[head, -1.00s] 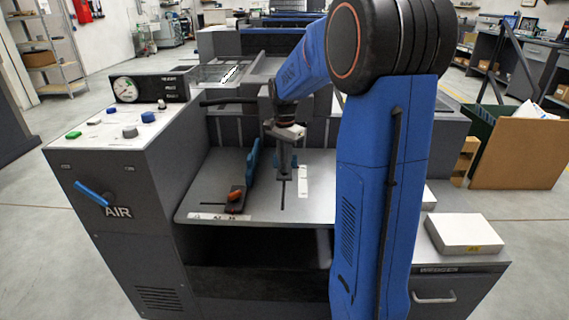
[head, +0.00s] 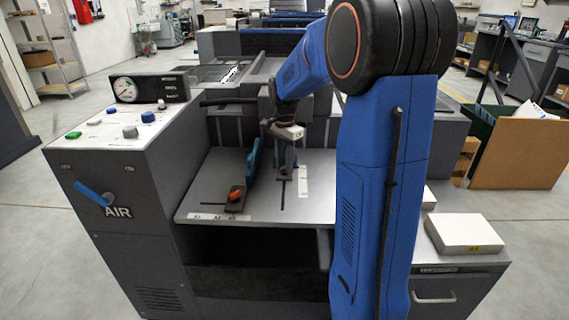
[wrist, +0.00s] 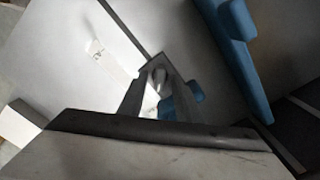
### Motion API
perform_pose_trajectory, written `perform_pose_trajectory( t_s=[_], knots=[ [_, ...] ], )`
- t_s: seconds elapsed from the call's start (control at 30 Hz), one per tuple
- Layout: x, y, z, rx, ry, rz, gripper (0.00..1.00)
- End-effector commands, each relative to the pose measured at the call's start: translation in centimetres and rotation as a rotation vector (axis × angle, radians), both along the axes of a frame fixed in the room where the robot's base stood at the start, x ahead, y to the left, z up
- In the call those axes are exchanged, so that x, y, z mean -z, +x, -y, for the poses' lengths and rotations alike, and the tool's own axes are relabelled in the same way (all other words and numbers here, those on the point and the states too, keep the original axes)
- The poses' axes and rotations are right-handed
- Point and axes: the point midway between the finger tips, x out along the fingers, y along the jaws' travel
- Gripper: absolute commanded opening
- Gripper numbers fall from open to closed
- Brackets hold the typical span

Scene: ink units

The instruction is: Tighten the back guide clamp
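The feed table (head: 325,165) carries a low blue back guide (head: 292,158), mostly hidden behind my gripper in the head view. A bit of its blue (wrist: 196,92) shows beside a finger in the wrist view. My gripper (head: 286,170) points down over it. In the wrist view its fingers (wrist: 158,68) stand either side of a small pale grey rounded piece (wrist: 159,78), seemingly the back guide clamp, and appear closed on it. Contact at the tips is hard to see. The clamp's tightness cannot be seen.
A long blue side guide (head: 253,160) with an orange-handled clamp (head: 235,194) stands left of my gripper. The control desk (head: 115,140) with a blue AIR lever (head: 93,193) is further left. A white stack (head: 464,233) lies at right.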

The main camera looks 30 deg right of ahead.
Motion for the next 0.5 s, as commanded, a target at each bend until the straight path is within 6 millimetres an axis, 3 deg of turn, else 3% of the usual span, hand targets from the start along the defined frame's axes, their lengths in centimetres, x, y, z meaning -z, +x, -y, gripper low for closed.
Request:
perform_pose_trajectory(
  t_s=[0.27,0.5],
  knots=[
    [-0.4,0.0,0.0,0.0,0.0,0.0,0.31],
    [-3.9,0.1,0.0,-0.001,-0.001,0.002,0.31]
  ],
)
